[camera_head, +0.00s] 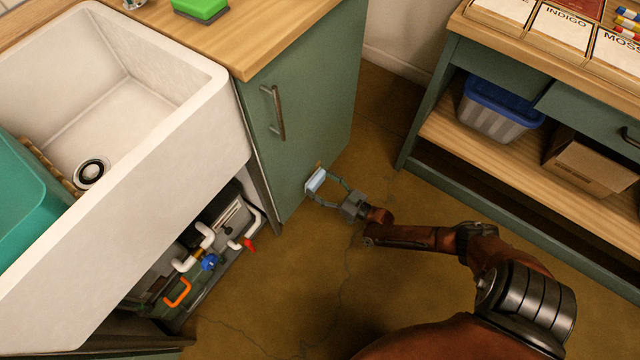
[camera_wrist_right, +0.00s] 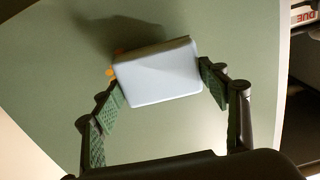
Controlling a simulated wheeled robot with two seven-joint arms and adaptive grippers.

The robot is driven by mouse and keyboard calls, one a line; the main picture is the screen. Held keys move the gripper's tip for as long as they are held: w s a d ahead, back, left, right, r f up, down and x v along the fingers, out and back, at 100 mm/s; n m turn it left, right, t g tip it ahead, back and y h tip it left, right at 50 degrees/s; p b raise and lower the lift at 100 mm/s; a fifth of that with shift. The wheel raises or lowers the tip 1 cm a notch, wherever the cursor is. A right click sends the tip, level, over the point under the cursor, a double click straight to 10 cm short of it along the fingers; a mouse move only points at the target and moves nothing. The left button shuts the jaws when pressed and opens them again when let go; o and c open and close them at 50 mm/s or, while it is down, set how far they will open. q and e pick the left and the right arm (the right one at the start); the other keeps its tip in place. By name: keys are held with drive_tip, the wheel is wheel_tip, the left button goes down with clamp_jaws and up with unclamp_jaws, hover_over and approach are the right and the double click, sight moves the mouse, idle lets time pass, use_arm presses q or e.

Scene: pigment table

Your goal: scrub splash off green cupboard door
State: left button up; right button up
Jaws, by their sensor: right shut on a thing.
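The green cupboard door (camera_head: 306,110) with its metal handle (camera_head: 274,112) stands to the right of the sink. My right gripper (camera_head: 322,188) is shut on a pale blue block (camera_head: 315,181), low at the door's face. In the right wrist view the block (camera_wrist_right: 158,72) sits between the fingertips of the gripper (camera_wrist_right: 165,88), close against the door (camera_wrist_right: 220,30). A small orange-yellow splash (camera_wrist_right: 114,62) shows at the block's left edge and is partly hidden behind it. My left gripper is out of view.
A white sink (camera_head: 190,120) is at left, with open pipework (camera_head: 205,250) beneath it. A shelf unit (camera_head: 440,120) holding a blue-lidded bin (camera_head: 500,108) and a cardboard box (camera_head: 590,165) stands at right. A green sponge (camera_head: 201,8) lies on the counter. Floor between is clear.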

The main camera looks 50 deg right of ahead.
drive_tip(key=shift+w, duration=0.85)
